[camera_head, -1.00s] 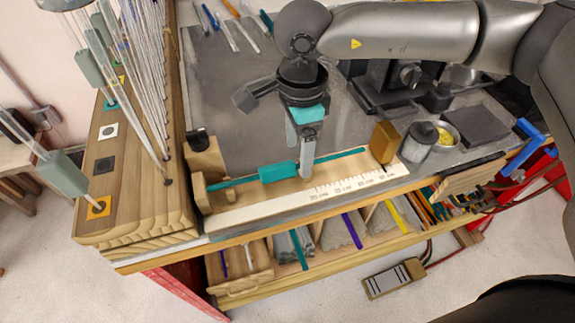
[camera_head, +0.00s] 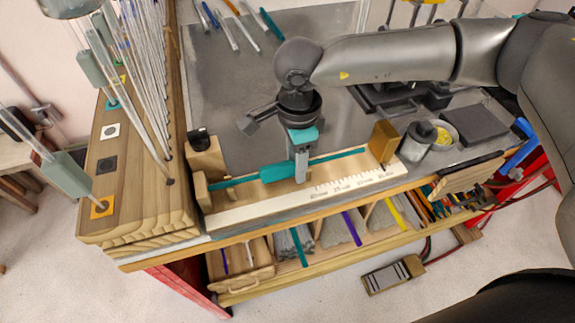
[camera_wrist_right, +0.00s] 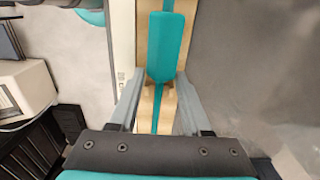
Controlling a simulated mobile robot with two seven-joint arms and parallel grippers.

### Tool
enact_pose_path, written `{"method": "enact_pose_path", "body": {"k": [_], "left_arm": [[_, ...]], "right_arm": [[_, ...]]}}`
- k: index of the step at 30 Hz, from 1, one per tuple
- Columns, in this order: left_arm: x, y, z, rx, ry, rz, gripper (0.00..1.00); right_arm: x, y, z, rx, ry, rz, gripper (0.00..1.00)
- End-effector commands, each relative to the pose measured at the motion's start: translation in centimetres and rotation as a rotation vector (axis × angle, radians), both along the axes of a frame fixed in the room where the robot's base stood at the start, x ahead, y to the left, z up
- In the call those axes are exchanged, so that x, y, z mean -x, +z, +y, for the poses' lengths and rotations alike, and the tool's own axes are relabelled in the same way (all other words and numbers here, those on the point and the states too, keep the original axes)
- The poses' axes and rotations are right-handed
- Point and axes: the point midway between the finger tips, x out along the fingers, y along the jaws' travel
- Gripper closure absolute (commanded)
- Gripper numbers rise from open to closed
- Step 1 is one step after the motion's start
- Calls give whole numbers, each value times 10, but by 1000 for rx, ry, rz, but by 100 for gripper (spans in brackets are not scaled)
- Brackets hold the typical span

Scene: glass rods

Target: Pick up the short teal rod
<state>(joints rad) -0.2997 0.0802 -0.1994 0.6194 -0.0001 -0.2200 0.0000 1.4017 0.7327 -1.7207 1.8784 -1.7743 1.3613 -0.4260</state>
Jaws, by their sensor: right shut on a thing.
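A teal rod (camera_head: 340,156) with a thicker teal sleeve (camera_head: 278,172) lies along the wooden measuring trough (camera_head: 262,208), which has a printed scale on its front. My right gripper (camera_head: 302,176) reaches down from above at the sleeve's right end. In the right wrist view its two fingers (camera_wrist_right: 160,88) are close on either side of the rod, at the near end of the sleeve (camera_wrist_right: 165,48). It is shut on the rod, its fingertips low in the trough. Any gap under the rod cannot be made out. My left gripper is not in view.
A wooden rack (camera_head: 140,205) of upright clear rods stands at the left. A brass block (camera_head: 383,142) sits at the trough's right end. Loose rods (camera_head: 228,30) lie at the back. Divided bins (camera_head: 340,232) of rods are below the front edge.

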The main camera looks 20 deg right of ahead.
Motion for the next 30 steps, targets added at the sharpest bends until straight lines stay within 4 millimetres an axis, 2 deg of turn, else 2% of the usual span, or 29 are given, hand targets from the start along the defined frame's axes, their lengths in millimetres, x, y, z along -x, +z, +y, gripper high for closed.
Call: {"method": "enact_pose_path", "body": {"k": [1,9,22,26,30], "left_arm": [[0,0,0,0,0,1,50],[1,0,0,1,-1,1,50],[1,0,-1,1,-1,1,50],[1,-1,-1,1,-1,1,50],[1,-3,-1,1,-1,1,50]], "right_arm": [[0,0,0,0,0,0,72],[0,0,0,0,0,0,100],[-1,5,0,-2,0,-2,100],[-1,18,0,-2,-1,-4,100],[-2,44,0,-3,-1,-6,100]]}}
